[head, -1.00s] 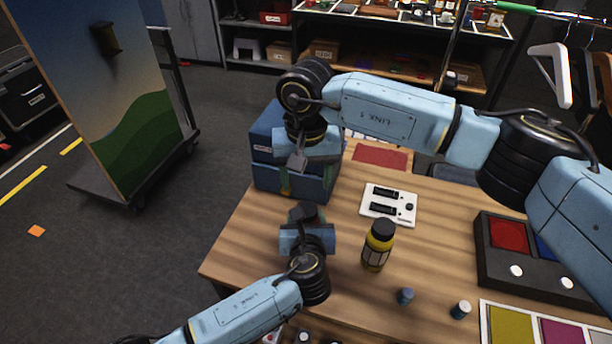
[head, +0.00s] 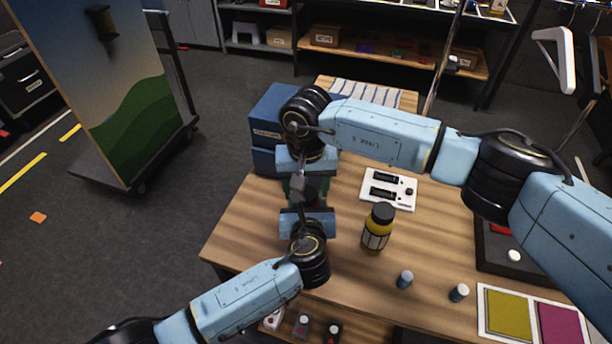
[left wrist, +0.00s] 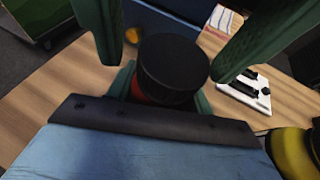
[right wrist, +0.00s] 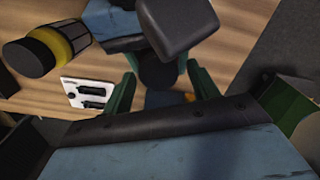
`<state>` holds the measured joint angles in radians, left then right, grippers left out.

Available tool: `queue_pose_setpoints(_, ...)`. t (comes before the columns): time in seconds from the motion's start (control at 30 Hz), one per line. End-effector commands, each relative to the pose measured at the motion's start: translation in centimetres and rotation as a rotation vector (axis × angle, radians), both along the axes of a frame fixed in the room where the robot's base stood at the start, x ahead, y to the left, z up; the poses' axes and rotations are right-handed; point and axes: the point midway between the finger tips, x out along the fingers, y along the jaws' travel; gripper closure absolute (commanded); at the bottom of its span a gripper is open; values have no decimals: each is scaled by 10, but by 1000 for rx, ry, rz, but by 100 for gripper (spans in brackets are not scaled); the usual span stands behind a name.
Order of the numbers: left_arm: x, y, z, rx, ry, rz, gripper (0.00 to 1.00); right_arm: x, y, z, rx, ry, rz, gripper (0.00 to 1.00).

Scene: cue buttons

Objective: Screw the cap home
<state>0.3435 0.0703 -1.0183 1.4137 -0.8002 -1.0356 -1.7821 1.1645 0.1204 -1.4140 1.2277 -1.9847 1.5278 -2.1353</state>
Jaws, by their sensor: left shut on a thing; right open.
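My left gripper (left wrist: 165,95) is shut on an upright container whose red body (left wrist: 143,92) shows only in part. A black ribbed cap (left wrist: 172,62) sits on top of it; I cannot tell how tight it is. The cap also shows in the right wrist view (right wrist: 158,72), between the left fingers. My right gripper (right wrist: 160,115) is open, its green fingers spread wide. In the left wrist view they hang on either side of the cap, apart from it. In the head view my two grippers meet left of the table's middle, hiding most of the container.
A yellow bottle with a black lid (head: 377,230) stands right of the grippers. Behind it lies a white panel (head: 388,188) with black parts. A blue box (head: 268,130) stands at the back left. Two small cylinders (head: 405,279) (head: 459,292) stand near the front. The wooden table's left front is clear.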

Motion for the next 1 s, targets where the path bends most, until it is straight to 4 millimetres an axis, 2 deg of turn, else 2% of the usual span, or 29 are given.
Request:
queue_pose_setpoints(0.3,0,0,0,-1,1,-1,100,0,0,-3,0,1,1,40)
queue_pose_setpoints(0.67,0,-1,0,0,1,-1,100,0,1,-2,1,0,2,85)
queue_pose_setpoints(0.83,0,-1,0,0,0,-2,100,0,1,-2,2,-1,-71,86)
queue_pose_setpoints(1.0,0,-1,0,0,0,-2,100,0,1,-2,2,0,-321,86)
